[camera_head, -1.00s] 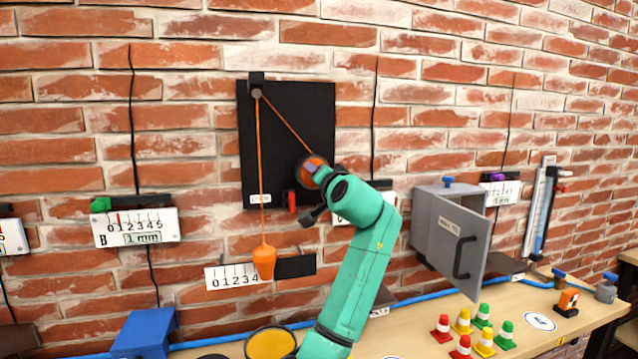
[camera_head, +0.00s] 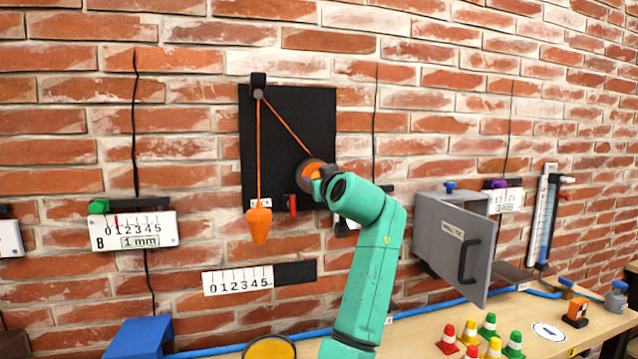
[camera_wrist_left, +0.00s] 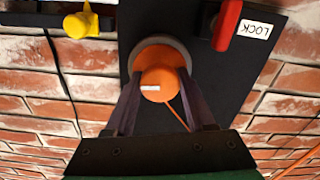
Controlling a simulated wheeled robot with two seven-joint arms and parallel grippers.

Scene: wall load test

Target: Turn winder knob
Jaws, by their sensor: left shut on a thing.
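The winder knob (camera_wrist_left: 160,82) is orange, round, with a grey rim and a white mark, on a black wall board (camera_head: 275,140). It also shows in the head view (camera_head: 310,172), partly hidden by my arm. My left gripper (camera_wrist_left: 158,95) is shut on the knob, one finger on each side. An orange cord (camera_head: 259,150) runs from the knob up over a pulley (camera_head: 258,93) and down to an orange plumb weight (camera_head: 259,225). The weight hangs above a white number scale (camera_head: 238,281). A red lever (camera_wrist_left: 226,25) labelled LOCK sits beside the knob. My right gripper is not in view.
A grey box (camera_head: 455,245) with its door ajar is right of my arm. Small coloured cones (camera_head: 470,332) stand on the wooden bench (camera_head: 540,315). A blue block (camera_head: 140,338) is at the lower left. Another numbered gauge (camera_head: 134,231) hangs on the left wall.

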